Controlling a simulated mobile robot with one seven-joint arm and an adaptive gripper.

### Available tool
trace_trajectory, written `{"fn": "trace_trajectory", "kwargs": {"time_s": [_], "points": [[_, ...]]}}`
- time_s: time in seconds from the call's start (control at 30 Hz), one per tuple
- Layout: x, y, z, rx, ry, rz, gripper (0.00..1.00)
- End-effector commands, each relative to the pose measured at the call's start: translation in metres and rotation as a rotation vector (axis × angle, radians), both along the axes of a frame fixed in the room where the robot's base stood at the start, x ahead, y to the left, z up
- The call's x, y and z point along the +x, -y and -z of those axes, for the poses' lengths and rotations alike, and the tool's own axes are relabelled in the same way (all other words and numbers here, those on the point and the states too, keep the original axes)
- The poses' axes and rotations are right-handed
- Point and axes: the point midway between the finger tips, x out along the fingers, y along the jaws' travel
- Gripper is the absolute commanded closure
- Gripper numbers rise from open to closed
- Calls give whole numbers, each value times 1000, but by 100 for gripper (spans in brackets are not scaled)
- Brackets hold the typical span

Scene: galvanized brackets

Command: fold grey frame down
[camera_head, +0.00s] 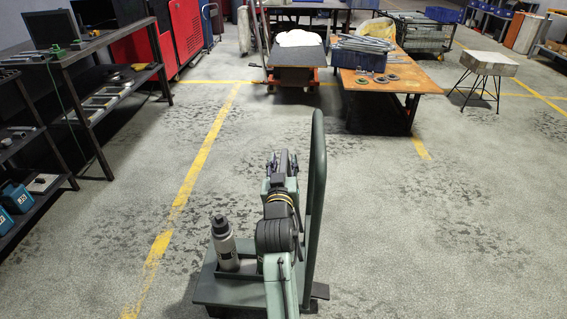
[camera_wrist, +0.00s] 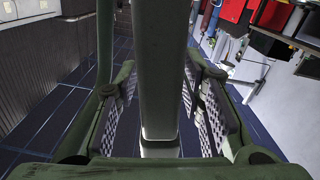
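The grey-green tubular frame (camera_head: 317,190) stands upright on the right side of a low green platform (camera_head: 222,290), with a rounded top. My gripper (camera_head: 284,160) is just left of the frame in the head view. In the wrist view a broad grey-green bar (camera_wrist: 158,70) runs down between the fingers of my gripper (camera_wrist: 160,115). It appears to be part of the frame. The textured finger pads stand apart, with visible gaps on both sides of the bar, so the gripper looks open. A thinner tube (camera_wrist: 105,45) shows at left. My arm hides part of the platform.
A grey bottle-like cylinder (camera_head: 223,243) stands on the platform, left of my arm. Dark shelving (camera_head: 85,50) is at left; an orange-topped table (camera_head: 405,80) and a stool (camera_head: 487,64) are at the back. The floor around the platform is largely clear.

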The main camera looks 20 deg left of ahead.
Motion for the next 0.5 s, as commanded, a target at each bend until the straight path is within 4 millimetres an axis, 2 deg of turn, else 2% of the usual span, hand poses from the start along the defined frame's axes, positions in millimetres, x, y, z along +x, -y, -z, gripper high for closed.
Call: {"fn": "trace_trajectory", "kwargs": {"time_s": [0.17,0.5], "points": [[0,0,0,0,0,0,66],[0,0,0,0,0,0,88]]}}
